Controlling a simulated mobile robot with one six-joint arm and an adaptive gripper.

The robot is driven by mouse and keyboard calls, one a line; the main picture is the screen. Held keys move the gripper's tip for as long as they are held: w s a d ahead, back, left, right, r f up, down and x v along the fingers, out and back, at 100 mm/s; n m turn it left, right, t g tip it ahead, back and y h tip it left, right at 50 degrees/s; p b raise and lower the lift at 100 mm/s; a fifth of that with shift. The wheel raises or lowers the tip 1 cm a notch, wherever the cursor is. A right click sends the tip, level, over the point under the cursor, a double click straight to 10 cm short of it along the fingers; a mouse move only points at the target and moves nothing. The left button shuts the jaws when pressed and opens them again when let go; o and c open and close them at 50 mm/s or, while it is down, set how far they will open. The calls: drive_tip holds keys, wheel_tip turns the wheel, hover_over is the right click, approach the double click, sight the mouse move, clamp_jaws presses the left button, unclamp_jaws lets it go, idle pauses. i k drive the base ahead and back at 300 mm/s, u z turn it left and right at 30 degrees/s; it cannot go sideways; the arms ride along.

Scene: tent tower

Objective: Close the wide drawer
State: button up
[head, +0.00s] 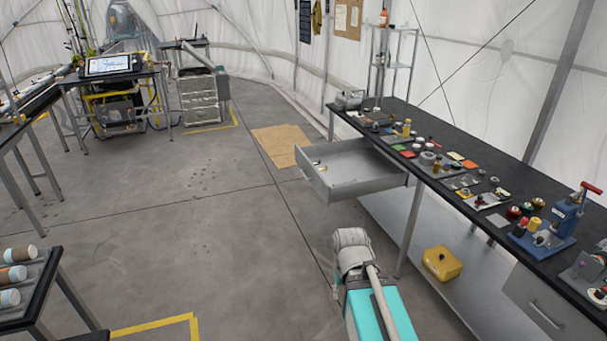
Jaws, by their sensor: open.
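The wide drawer (368,187) is a grey metal drawer under the long black-topped bench. It is pulled far out to the left, over the open floor. A few small items lie inside near its front panel, and the rest of its floor looks bare. My folded arm shows at the bottom centre, in front of the drawer and apart from it. My gripper cannot be made out in the head view.
The black bench (478,170) on the right carries several small tools and parts. A bench leg stands just right of my arm. A yellow box (442,263) sits on its lower shelf. A grey drawer (548,308) at the lower right is shut.

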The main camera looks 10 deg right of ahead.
sight(359, 158)
drive_tip(key=z, duration=0.1)
drive_tip(key=i, duration=0.95)
drive_tip(key=u, duration=0.05)
drive_tip(key=k, duration=0.65)
drive_tip(key=u, duration=0.05)
drive_tip(key=i, duration=0.15)
drive_tip(key=u, duration=0.1)
